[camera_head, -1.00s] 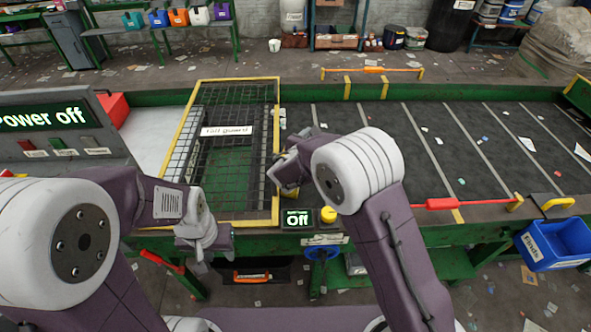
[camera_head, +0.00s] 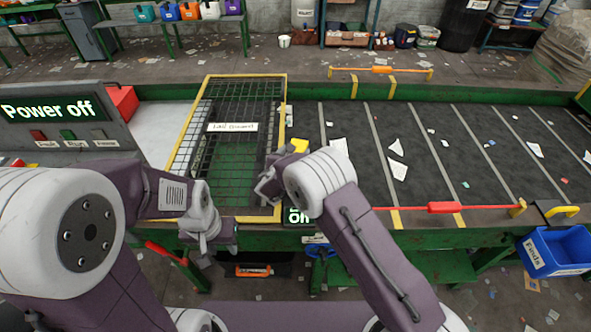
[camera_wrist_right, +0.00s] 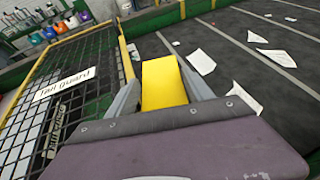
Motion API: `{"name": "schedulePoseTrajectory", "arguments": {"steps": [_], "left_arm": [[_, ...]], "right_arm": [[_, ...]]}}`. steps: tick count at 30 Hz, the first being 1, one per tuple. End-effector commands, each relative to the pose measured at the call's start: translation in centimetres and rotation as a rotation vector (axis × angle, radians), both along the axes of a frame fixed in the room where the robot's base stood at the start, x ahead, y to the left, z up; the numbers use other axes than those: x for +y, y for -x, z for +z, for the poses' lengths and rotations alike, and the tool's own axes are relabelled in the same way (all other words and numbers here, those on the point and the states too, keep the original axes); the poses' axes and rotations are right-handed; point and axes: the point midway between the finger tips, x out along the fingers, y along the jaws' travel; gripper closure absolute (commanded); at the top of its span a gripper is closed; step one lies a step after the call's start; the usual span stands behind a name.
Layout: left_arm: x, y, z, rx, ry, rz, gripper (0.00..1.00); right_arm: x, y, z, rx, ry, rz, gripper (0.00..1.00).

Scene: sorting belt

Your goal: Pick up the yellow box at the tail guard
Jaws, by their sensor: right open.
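The yellow box (camera_head: 299,145) shows just past my right gripper, by the right edge of the tail guard (camera_head: 232,128), partly hidden by my arm. In the right wrist view the yellow box (camera_wrist_right: 163,82) stands between the two grey fingers of my right gripper (camera_wrist_right: 158,90). The fingers are apart, one on each side; I cannot tell whether they touch it. In the head view my right gripper (camera_head: 272,178) is beside the guard's right frame.
The dark belt (camera_head: 430,180) with scraps of paper stretches to the right. A red bar (camera_head: 440,208) crosses its front side. A sign reads "Power off" (camera_head: 50,110) at left. A blue bin (camera_head: 560,250) hangs at front right. My right arm partly covers the "Off" display (camera_head: 298,216).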

Motion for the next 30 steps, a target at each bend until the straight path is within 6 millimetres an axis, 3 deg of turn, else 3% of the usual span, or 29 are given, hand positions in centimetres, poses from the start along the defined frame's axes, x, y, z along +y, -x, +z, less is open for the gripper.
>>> {"name": "schedulePoseTrajectory", "arguments": {"steps": [2, 6, 13, 14, 20, 30], "left_arm": [[0.0, 0.0, 1.3, 0.0, 0.0, 0.0, 0.64], [0.0, 0.0, 1.4, 0.0, 0.0, 0.0, 0.64], [0.0, 0.0, 1.3, 0.0, 0.0, 0.0, 0.64], [0.0, 0.0, 1.3, 0.0, 0.0, 0.0, 0.64], [0.0, 0.0, 1.3, 0.0, 0.0, 0.0, 0.64], [0.0, 0.0, 1.1, 0.0, 0.0, 0.0, 0.64]], "right_arm": [[-0.4, -1.3, -0.2, 0.0, 0.001, -0.004, 0.4], [-0.7, -2.9, -1.1, -0.001, 0.0, -0.003, 0.4], [-0.8, -3.1, -1.3, 0.0, 0.001, -0.002, 0.4], [-0.8, -3.1, -1.3, 0.0, 0.0, -0.001, 0.46], [-0.8, -3.1, -1.3, 0.0, 0.001, -0.002, 1.0], [-0.7, -3.1, -0.6, -0.002, -0.001, -0.002, 1.0]]}}
